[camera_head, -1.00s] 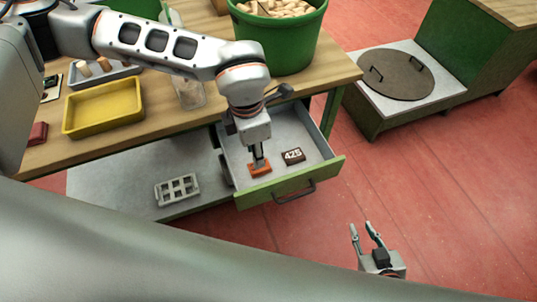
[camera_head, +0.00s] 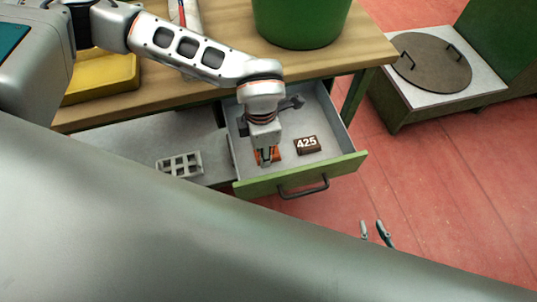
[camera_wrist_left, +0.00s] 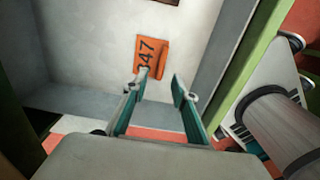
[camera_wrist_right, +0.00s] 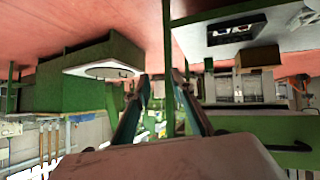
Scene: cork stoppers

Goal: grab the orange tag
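The orange tag (camera_head: 276,154) lies flat in the open drawer, partly hidden by my left gripper (camera_head: 266,160). In the left wrist view the tag (camera_wrist_left: 155,56) shows a dark number, of which I read 47. There my left gripper (camera_wrist_left: 162,88) is open, with nothing between its fingers. The tag lies just beyond the fingertips, and the left fingertip overlaps its lower edge in the picture; I cannot tell whether they touch. My right gripper (camera_head: 375,233) is open and empty, away from the drawer at the lower right. It also shows open in the right wrist view (camera_wrist_right: 160,85).
A dark tag marked 425 (camera_head: 307,145) lies to the right in the same drawer. The green drawer front (camera_head: 335,173) has a dark handle. A grey slotted holder (camera_head: 180,165) sits on the lower shelf. A yellow tray (camera_head: 108,80) and green bucket (camera_head: 300,20) stand on the bench.

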